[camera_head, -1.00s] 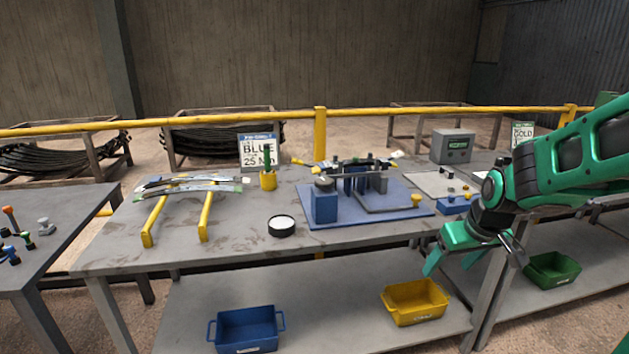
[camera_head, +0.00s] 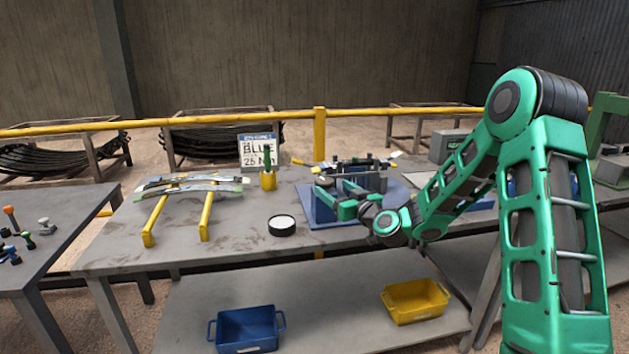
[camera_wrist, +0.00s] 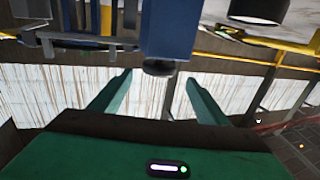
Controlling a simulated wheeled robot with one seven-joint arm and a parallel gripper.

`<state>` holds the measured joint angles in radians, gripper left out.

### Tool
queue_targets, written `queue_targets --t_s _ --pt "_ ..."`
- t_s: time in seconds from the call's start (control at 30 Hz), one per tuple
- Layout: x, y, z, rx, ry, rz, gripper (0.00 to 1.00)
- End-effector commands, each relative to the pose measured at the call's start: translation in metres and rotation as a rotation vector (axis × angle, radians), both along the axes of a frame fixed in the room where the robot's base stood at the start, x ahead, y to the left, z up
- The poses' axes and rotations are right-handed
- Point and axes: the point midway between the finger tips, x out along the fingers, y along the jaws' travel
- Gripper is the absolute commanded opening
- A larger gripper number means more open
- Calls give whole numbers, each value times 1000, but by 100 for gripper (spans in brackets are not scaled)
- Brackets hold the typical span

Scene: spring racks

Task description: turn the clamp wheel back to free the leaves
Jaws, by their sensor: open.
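In the wrist view the wheel (camera_wrist: 158,68) lies against the blue block (camera_wrist: 170,25), in line with the gap between my fingertips. My gripper (camera_head: 336,196) is open, with its fingers reaching toward the wheel from the right. No grip on the wheel shows, and I cannot tell whether a finger touches it. The leaves (camera_head: 360,163) lie across the fixture behind the block. My gripper partly hides the block and plate.
A round black-rimmed dish (camera_head: 282,226) stands left of the fixture. A second set of leaves (camera_head: 190,184) rests on yellow stands (camera_head: 206,216). A yellow cup (camera_head: 268,180) stands behind. Blue (camera_head: 247,329) and yellow (camera_head: 414,300) bins sit on the lower shelf.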

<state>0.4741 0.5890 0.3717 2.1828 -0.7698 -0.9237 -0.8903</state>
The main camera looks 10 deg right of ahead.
Motion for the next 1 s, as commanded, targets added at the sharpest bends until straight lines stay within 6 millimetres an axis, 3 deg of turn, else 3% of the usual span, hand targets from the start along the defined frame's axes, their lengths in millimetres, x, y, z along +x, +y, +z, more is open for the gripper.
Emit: queue_targets --t_s 0.27,0.7,1.0 --pt "23 3 2 8 -13 -8 69" --pt "91 21 1 8 -11 -11 69" --pt "106 24 1 7 -11 -12 69"
